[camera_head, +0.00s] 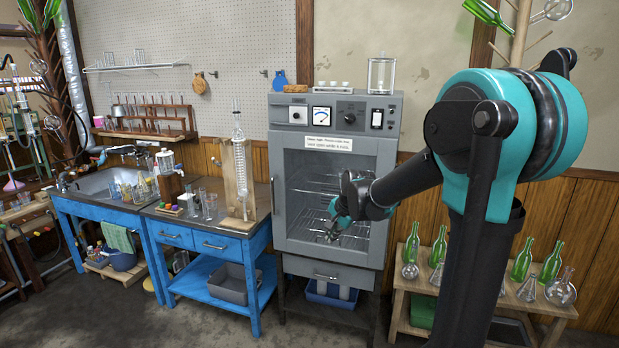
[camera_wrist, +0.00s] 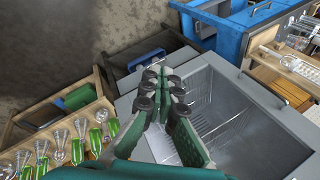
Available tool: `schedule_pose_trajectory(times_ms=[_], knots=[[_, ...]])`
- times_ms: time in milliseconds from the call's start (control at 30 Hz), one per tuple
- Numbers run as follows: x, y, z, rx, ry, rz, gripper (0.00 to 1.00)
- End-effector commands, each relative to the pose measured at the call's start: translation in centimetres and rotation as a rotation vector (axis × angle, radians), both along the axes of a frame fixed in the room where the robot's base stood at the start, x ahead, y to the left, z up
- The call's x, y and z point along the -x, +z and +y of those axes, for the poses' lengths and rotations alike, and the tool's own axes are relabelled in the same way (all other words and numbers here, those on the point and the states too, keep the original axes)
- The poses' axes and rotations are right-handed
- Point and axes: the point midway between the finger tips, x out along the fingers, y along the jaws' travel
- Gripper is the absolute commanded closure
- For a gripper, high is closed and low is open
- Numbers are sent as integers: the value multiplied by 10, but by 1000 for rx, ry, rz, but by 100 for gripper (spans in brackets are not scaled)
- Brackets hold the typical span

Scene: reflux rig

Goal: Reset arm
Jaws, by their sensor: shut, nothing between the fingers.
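My arm, teal and black, reaches from the right in the head view. My gripper (camera_head: 335,222) hangs in front of the grey oven's (camera_head: 283,255) glass door, with wire racks (camera_head: 318,190) visible behind. In the wrist view my gripper (camera_wrist: 162,85) shows green fingers with dark pads, close together and empty. The oven (camera_wrist: 255,110) lies beyond and to the right of the fingers there. I cannot tell whether the fingertips touch its door.
Blue benches (camera_head: 215,248) with a sink and glassware stand left of the oven. A low wooden shelf (camera_head: 500,301) with green bottles and flasks stands right, by my arm. A blue bin (camera_head: 331,296) sits under the oven. Floor (camera_head: 110,315) at lower left is clear.

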Motion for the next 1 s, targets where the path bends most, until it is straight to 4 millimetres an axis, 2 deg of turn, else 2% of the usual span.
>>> schedule_pose_trajectory(times_ms=[33, 300, 400, 500, 600, 700, 1000], knots=[[27, -8, -16, 49, 58, -13, 100], [157, -57, -81, 328, 418, -57, 100], [200, -77, -98, 414, 540, -59, 100], [233, -93, -110, 479, 638, -58, 100], [253, -104, -117, 519, 702, -55, 100], [263, -109, -120, 538, 734, -53, 100], [264, -110, -120, 541, 737, -53, 100]])
